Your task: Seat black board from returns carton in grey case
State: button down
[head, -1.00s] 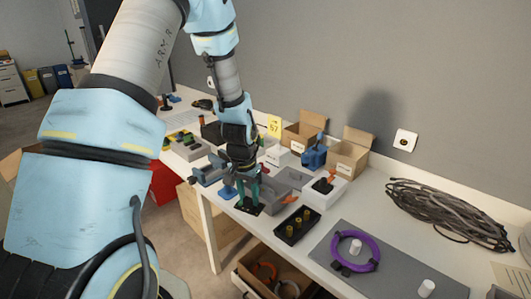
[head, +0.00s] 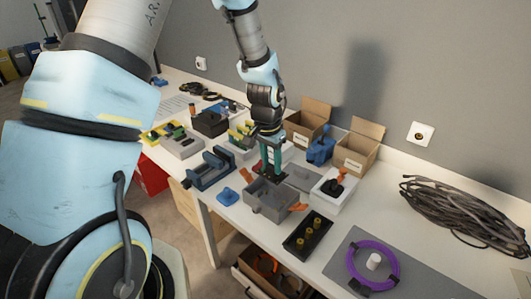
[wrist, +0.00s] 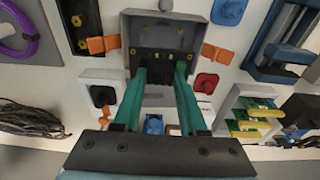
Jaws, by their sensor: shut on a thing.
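The black board (head: 274,178) is between the fingertips of my gripper (head: 270,172), which is shut on it. In the head view it is over the back part of the open grey case (head: 271,205). In the wrist view the dark board (wrist: 158,65) lies across the fingertips, with the case wall (wrist: 140,28) beyond it. I cannot tell whether the board touches the case; the fingers hide part of both. Orange clips (wrist: 103,44) flank the case, another being on its other side (wrist: 217,53).
A black tray with yellow pegs (head: 307,235) stands in front right, a blue vise (head: 210,169) and small blue piece (head: 228,196) left. A white box with a black knob (head: 333,188) stands right. Open cartons (head: 357,150) and a cable coil (head: 463,212) are near the wall.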

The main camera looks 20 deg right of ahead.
aim_at(271, 173)
jog(key=shift+w+f, duration=0.1)
jog(key=shift+w, duration=0.05)
jog(key=shift+f+b, duration=0.8)
jog(key=shift+f, duration=0.2)
jog(key=shift+f+b, duration=0.8)
jog(key=shift+f, duration=0.35)
jog(key=shift+f, duration=0.2)
jog(key=shift+f+b, duration=2.45)
jog(key=shift+f, duration=0.8)
jog(key=shift+c, duration=1.9)
grip_release()
jog(key=shift+r, duration=0.1)
jog(key=r, duration=0.3)
jog(key=a+r+b, duration=0.1)
jog(key=r, duration=0.6)
jog(key=shift+s+a+r+b, duration=0.15)
jog(key=shift+s+r+b, duration=0.15)
jog(key=shift+s+r, duration=0.05)
